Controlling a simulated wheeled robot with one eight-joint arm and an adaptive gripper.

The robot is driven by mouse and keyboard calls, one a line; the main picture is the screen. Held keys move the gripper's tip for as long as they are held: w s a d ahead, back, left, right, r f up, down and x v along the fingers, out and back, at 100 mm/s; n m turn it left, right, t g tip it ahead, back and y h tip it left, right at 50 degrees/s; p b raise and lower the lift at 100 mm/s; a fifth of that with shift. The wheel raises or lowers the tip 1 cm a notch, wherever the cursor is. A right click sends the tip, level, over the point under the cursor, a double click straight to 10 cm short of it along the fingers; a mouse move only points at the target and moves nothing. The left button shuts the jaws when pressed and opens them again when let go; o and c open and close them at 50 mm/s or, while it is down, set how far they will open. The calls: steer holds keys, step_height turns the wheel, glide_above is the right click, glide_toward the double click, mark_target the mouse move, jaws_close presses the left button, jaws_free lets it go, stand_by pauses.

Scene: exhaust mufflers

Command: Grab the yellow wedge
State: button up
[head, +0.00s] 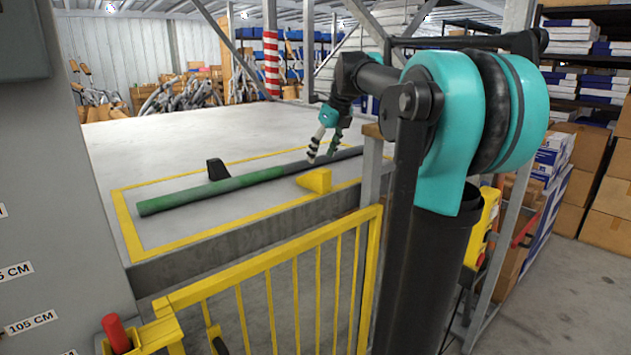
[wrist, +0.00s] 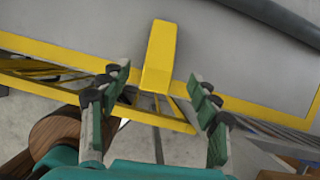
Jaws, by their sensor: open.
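My gripper (head: 322,148) is above the platform in the head view, over the pipe and a little above the wedge. Its two fingers (wrist: 161,84) are spread apart and hold nothing. The pipe (wrist: 280,18) shows dark at the upper right of the wrist view.
A black wedge (head: 216,169) stands at the pipe's far side. Yellow lines mark a rectangle on the platform (head: 130,140). A yellow railing (head: 270,275) stands below the front edge. A grey post (head: 372,165) rises close right of the wedge.

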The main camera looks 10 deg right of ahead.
mark_target(316, 175)
steer(key=x, duration=0.9)
steer(key=shift+s+d+f, duration=0.15)
steer(key=shift+s, duration=0.1)
steer(key=shift+c, duration=0.6)
steer(key=c, duration=1.3)
